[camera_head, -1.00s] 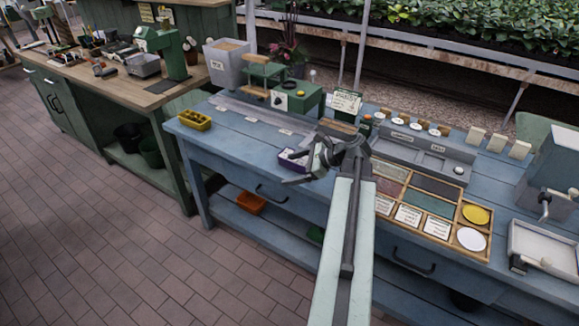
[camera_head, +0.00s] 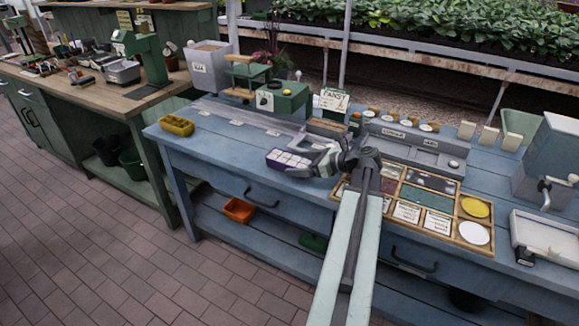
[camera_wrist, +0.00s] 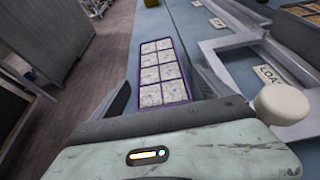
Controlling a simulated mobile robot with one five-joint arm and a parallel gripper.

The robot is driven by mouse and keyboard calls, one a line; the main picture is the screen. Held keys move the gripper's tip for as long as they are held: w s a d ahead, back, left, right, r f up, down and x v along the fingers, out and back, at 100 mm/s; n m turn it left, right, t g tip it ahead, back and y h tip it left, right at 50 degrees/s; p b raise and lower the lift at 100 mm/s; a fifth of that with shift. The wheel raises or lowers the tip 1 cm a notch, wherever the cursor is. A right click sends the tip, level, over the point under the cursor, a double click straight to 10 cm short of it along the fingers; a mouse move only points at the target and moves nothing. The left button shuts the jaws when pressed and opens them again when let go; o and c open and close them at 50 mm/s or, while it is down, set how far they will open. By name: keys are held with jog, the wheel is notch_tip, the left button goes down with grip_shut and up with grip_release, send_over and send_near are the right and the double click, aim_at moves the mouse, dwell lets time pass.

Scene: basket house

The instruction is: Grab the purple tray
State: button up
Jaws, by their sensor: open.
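The purple tray (camera_head: 288,160) lies on the blue table, left of my gripper. It is a small rectangular tray with a purple rim and pale square cells in two rows. My gripper (camera_head: 322,165) is open at the tray's right end in the head view. In the wrist view the tray (camera_wrist: 163,75) lies straight ahead, its near end partly hidden behind my gripper's body. No finger is seen closed on the tray, and I cannot tell whether a finger touches it.
A yellow bin (camera_head: 176,125) stands at the table's left end. A grey rail frame with labels (camera_head: 245,122) runs behind the tray. A wooden sample case (camera_head: 430,208) lies to the right. The blue tabletop (camera_head: 215,145) between the yellow bin and the tray is clear.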

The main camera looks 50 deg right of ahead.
aim_at(291, 163)
jog(key=b+x, duration=0.1)
jog(key=x, duration=0.3)
jog(key=shift+f, duration=0.15)
jog(key=c, duration=1.7)
jog(key=shift+r, duration=0.2)
